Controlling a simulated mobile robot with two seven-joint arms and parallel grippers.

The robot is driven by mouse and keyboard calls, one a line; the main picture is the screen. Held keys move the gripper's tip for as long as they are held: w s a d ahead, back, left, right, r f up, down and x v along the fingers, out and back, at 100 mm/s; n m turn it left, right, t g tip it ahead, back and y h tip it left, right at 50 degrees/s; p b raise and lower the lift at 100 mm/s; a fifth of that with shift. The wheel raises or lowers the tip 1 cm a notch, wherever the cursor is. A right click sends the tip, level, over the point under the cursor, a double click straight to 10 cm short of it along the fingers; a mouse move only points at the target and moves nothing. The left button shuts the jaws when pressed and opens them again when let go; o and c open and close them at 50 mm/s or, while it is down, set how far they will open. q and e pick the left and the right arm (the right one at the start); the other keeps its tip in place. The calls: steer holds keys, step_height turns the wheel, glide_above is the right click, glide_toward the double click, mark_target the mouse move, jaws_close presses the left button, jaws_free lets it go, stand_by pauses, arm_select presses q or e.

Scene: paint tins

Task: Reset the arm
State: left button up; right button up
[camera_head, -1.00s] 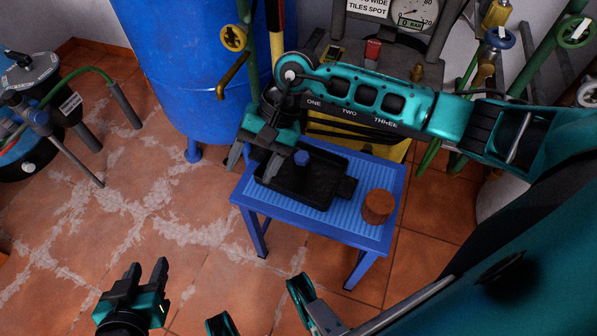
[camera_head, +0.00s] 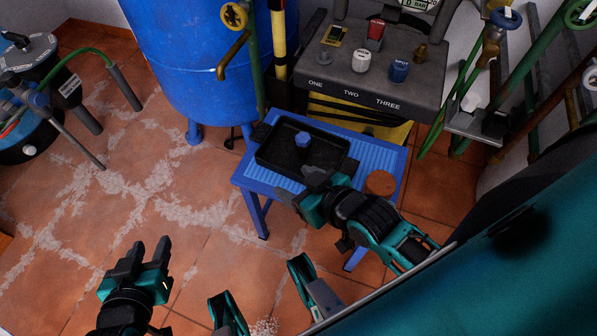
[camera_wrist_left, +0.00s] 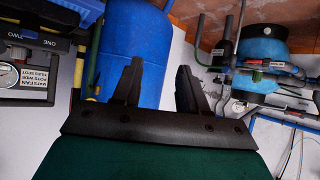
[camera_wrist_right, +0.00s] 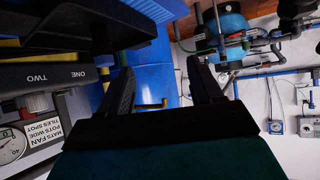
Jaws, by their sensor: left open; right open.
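My right gripper (camera_head: 303,183) is open and empty, over the front edge of the black tray (camera_head: 262,157), with its arm coming in from the lower right. Its two dark fingers stand apart in the right wrist view (camera_wrist_right: 163,80). My left gripper (camera_head: 148,250) is open and empty over the tiled floor at the lower left. Its fingers also stand apart in the left wrist view (camera_wrist_left: 160,78).
The tray, holding a small blue piece (camera_head: 303,140), lies on a blue stool (camera_head: 375,155) beside a round brown piece (camera_head: 380,182). Behind are a grey panel (camera_head: 340,92) marked ONE, TWO, THREE, a blue tank (camera_head: 200,60) and pipes.

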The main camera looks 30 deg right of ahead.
arm_select(q)
steer(key=s+a+r+y+p, duration=0.1)
steer(key=a+r+p, duration=0.2)
steer(key=r+p, duration=0.7)
steer(key=p, duration=0.4)
steer(key=shift+s, duration=0.3)
arm_select(e)
steer(key=s+d+r, duration=0.1)
steer(key=d+r, duration=0.2)
steer(key=r, duration=0.7)
steer(key=shift+s+r+h, duration=0.15)
steer(key=shift+s+h, duration=0.05)
steer(key=shift+h, duration=0.2)
